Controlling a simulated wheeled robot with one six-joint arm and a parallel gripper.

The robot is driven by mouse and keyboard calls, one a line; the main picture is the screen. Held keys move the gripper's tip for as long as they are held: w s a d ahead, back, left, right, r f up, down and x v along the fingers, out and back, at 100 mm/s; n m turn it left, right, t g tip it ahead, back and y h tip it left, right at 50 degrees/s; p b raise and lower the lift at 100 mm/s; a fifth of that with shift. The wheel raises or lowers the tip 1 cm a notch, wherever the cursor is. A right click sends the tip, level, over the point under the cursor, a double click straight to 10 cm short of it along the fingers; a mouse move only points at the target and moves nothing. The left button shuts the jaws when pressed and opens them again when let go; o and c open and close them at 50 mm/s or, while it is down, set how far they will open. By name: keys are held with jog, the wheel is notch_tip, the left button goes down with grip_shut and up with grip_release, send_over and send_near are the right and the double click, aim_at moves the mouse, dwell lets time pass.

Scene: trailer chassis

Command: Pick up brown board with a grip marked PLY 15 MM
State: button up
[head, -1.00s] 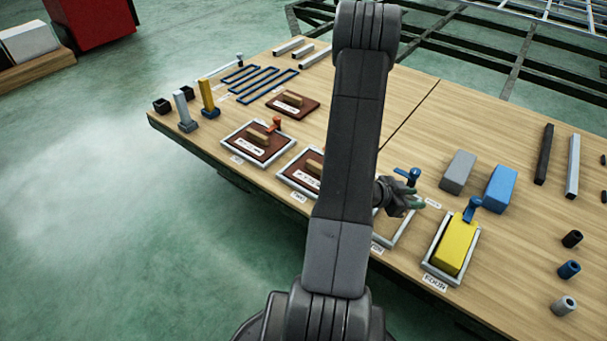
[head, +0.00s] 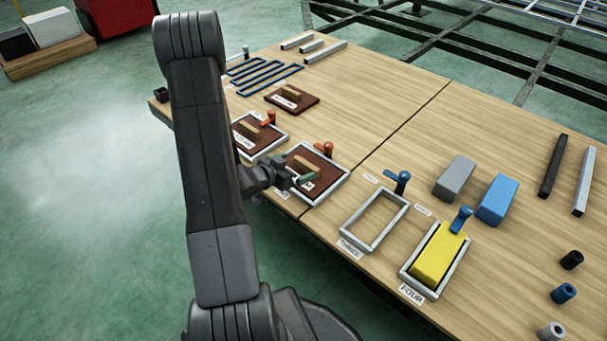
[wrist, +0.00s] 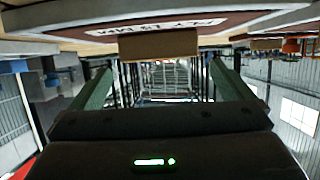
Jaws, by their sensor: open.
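Three brown boards with wooden grips and white labels show in the head view. One lies loose at the back (head: 311,101), one sits in the left grey frame (head: 244,146), and one sits in the second frame (head: 325,166). My gripper (head: 304,181) is at the near side of the second-frame board and hides part of it. In the wrist view my gripper (wrist: 163,78) is open, its green fingers apart and empty. A board's grip (wrist: 158,44) shows beyond and between the fingers. Its upside-down label (wrist: 172,25) starts with PLY; I cannot read the number surely.
Orange clamps (head: 325,149) stand at the board frames. The empty frame (head: 347,239) labelled THREE and the yellow block (head: 438,256) in frame FOUR are to the right, with blue clamps (head: 401,180). Grey (head: 455,174) and blue blocks (head: 497,199) stand beyond.

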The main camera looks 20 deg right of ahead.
aim_at(304, 165)
jog(key=b+x, duration=0.1)
jog(key=x, duration=0.2)
jog(key=b+x, duration=0.1)
jog(key=x, duration=0.2)
jog(key=shift+s+f, duration=0.15)
jog(key=shift+f, duration=0.05)
jog(key=shift+r, duration=0.1)
jog(key=c, duration=0.9)
